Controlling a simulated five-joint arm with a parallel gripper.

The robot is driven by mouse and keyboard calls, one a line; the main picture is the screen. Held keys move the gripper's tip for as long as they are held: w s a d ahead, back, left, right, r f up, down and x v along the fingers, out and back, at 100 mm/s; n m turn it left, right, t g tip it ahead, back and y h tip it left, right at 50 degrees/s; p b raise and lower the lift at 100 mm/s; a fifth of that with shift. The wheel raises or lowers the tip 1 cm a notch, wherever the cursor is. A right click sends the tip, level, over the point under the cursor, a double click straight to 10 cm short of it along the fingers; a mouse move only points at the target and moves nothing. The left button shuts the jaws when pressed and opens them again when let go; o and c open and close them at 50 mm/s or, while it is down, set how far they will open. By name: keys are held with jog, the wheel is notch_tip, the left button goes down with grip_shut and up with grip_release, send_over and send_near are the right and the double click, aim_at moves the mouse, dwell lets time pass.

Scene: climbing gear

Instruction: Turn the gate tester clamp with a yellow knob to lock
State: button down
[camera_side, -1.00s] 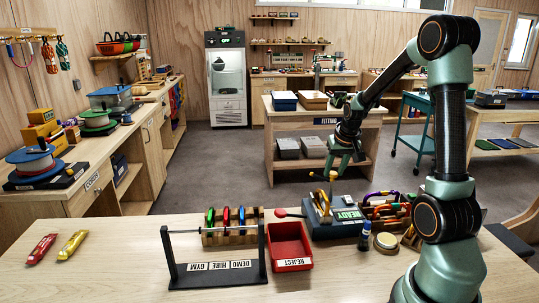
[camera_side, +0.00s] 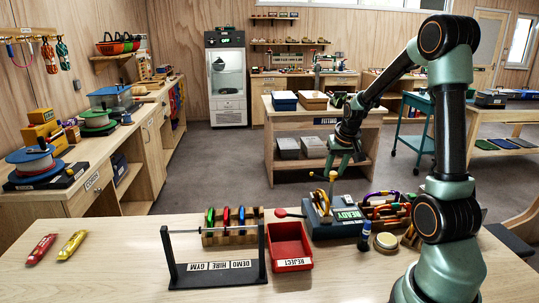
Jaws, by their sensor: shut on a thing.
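The gate tester (camera_side: 343,229) is a blue-grey box with a READY label, standing on the front bench right of centre. Its clamp has a yellow knob (camera_side: 333,176) on an upright stem above the box. My gripper (camera_side: 336,171) reaches down from the right with its fingertips at the knob and is shut on it. The contact is small in this view, and part of the knob is hidden by the fingers. I cannot read the clamp's exact angle.
A red REJECT bin (camera_side: 289,264) stands left of the tester, beside a black stand with a rod (camera_side: 169,262). Several coloured carabiners sit in a wooden rack (camera_side: 229,237). A blue bottle (camera_side: 365,238) and a tape roll (camera_side: 386,241) are close in front. The bench's left part is mostly clear.

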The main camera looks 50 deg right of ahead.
jog(key=shift+a, duration=0.1)
jog(key=shift+n, duration=1.5)
jog(key=c, duration=0.5)
grip_release()
jog(key=shift+s+d, duration=0.1)
jog(key=shift+d, duration=0.1)
jog(key=v, duration=1.2)
